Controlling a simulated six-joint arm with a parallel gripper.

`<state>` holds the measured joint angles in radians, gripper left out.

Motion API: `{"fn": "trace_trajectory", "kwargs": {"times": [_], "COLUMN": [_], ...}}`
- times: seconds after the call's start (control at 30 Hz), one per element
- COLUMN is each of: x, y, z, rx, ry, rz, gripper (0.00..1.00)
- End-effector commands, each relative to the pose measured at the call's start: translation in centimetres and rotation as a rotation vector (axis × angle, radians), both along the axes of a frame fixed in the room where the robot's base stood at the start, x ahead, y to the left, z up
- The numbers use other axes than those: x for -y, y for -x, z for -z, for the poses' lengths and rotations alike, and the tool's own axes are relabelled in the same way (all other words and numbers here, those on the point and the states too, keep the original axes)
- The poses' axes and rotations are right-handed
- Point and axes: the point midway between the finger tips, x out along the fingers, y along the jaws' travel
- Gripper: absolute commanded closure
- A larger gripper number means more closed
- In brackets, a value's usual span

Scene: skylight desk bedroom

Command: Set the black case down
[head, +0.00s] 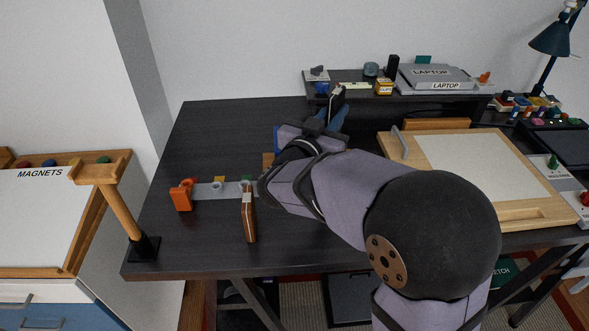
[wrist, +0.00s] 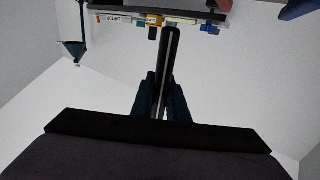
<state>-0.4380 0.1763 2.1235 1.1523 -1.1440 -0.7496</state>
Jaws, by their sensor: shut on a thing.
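The black case (wrist: 169,65) is a long, thin dark piece seen edge-on between my fingers in the wrist view. In the head view the black case (head: 337,99) shows small above the blue fingertips, in front of the left end of the raised shelf. My gripper (head: 330,117) is shut on it; its two dark blue fingers lie on either side of the case in the wrist view (wrist: 162,98). The case is tilted in the head view. Whether it touches the shelf or anything below cannot be told. My arm hides part of the desk under it.
The raised shelf (head: 350,75) holds a laptop (head: 436,75), a black upright item (head: 392,66), a yellow box (head: 384,87) and small things. A wooden drawing board (head: 420,160) lies right. The desk's back left (head: 220,130) is clear.

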Motion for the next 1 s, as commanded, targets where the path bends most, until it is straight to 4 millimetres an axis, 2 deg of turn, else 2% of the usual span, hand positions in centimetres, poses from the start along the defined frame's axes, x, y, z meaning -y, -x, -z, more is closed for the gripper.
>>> {"fn": "trace_trajectory", "kwargs": {"times": [0.03,0.1,0.2,0.27,0.37,0.5,0.7,0.83,1.0], "x": [1.3,2.5,3.4,3.2,1.7,-1.5,-5.6,-7.3,-8.1], "y": [-0.7,-1.6,-3.2,-4.1,-5.5,-6.9,-7.9,-8.1,-8.1], "z": [0.3,0.5,0.7,0.8,0.7,0.6,0.5,0.9,1.7], "rx": [0.001,0.001,0.001,0.000,0.002,0.001,0.000,-0.001,0.000], "ry": [0.001,0.002,0.002,0.001,0.001,0.000,0.001,0.002,0.001], "rz": [0.012,0.010,-0.024,-0.061,-0.139,-0.268,-0.435,-0.503,-0.541], "gripper": [1.00,1.00,1.00,1.00,1.00,1.00,1.00,1.00,1.00]}}
